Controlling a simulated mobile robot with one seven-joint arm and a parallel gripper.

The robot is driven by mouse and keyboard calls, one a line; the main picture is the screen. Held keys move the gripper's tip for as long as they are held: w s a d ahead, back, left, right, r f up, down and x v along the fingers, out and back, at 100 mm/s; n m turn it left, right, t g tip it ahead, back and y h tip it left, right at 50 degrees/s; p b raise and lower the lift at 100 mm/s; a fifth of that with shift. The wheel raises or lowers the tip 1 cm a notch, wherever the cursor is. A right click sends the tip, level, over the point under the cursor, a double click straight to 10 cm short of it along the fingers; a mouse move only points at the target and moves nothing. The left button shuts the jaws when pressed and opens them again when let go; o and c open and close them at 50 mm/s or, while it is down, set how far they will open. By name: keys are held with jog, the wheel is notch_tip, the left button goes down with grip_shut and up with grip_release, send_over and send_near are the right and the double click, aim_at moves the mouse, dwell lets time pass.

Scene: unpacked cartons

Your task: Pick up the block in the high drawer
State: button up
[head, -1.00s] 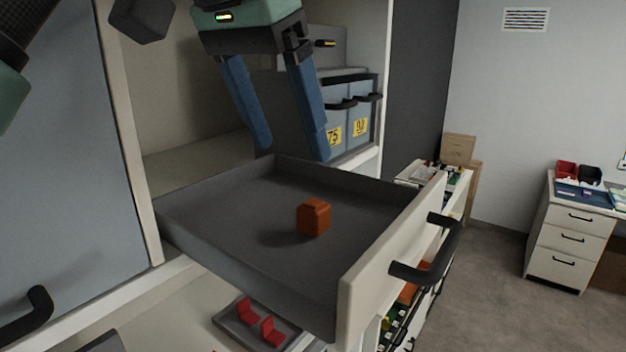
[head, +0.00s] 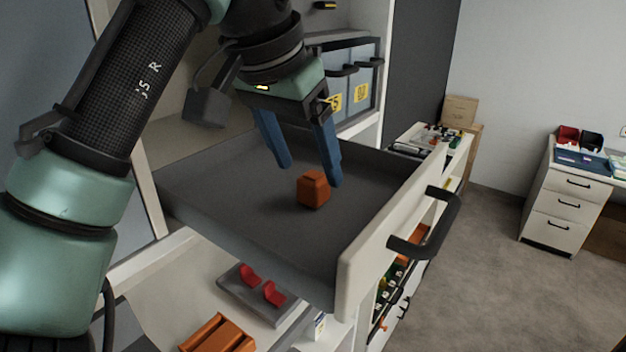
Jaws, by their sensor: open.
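A small orange-brown block (head: 313,189) lies on the floor of the open grey drawer (head: 215,215), a little right of the drawer's middle. The drawer has a pale front with a black handle (head: 428,228). My gripper (head: 311,176) has two blue fingers and is open. It hangs over the drawer, just behind the block in the picture, with the right fingertip close beside the block's upper right. I cannot tell whether that finger touches the block. Nothing is between the fingers that I can see.
Grey bins with yellow labels (head: 362,90) stand on the shelf behind the drawer. Below it are a grey tray with red pieces (head: 262,290) and an orange item (head: 217,335). A white drawer cabinet (head: 563,210) stands at the right, with open floor before it.

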aim_at(313, 177)
jog(key=p+x, duration=0.1)
jog(key=x, duration=0.1)
jog(key=p+x, duration=0.1)
jog(key=x, duration=0.1)
jog(key=shift+w, duration=0.45)
jog(key=shift+s, duration=0.25)
jog(key=shift+c, duration=0.4)
jog(key=shift+w, duration=0.15)
jog(key=c, duration=0.7)
grip_shut()
